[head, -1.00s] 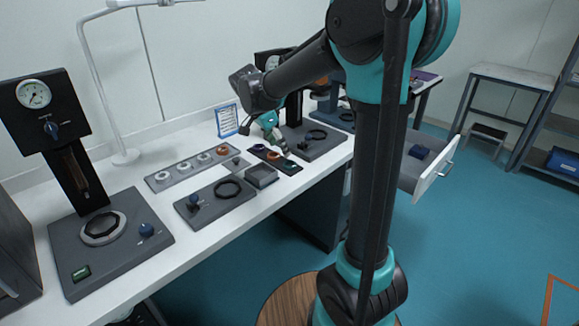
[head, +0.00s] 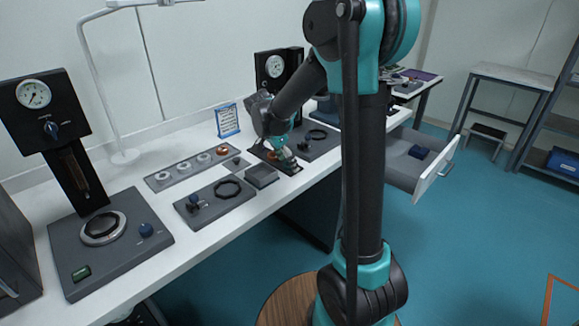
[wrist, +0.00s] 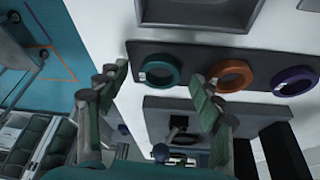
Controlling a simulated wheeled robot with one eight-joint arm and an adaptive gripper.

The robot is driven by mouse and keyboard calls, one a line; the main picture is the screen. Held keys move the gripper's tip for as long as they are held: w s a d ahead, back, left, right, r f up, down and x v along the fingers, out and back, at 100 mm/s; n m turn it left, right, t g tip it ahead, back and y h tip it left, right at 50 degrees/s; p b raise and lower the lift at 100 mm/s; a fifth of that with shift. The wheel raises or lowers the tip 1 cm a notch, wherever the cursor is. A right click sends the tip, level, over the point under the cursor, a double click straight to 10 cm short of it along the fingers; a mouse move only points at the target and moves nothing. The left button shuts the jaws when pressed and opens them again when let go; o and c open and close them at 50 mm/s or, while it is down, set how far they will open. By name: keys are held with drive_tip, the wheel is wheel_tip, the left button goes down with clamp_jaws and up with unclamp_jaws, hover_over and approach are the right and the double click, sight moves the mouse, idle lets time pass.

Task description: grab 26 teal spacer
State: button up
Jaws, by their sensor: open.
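The teal spacer (wrist: 159,70) is a ring lying on a dark tray (wrist: 190,53), at the left end of a row in the wrist view. My gripper (wrist: 160,78) is open, with one finger to the left of the teal spacer and the other to its right in that view. I cannot tell how far above it the fingertips are. In the head view my gripper (head: 287,163) is low over the tray and hides the teal spacer.
An orange spacer (wrist: 230,75) and a purple spacer (wrist: 295,81) lie to the right of the teal one in the wrist view. A small square bin (head: 262,176) stands close by. A grey plate with a dark ring (head: 227,189) is nearer.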

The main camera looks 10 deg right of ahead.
drive_tip(key=c, duration=1.1)
drive_tip(key=shift+c, duration=0.2)
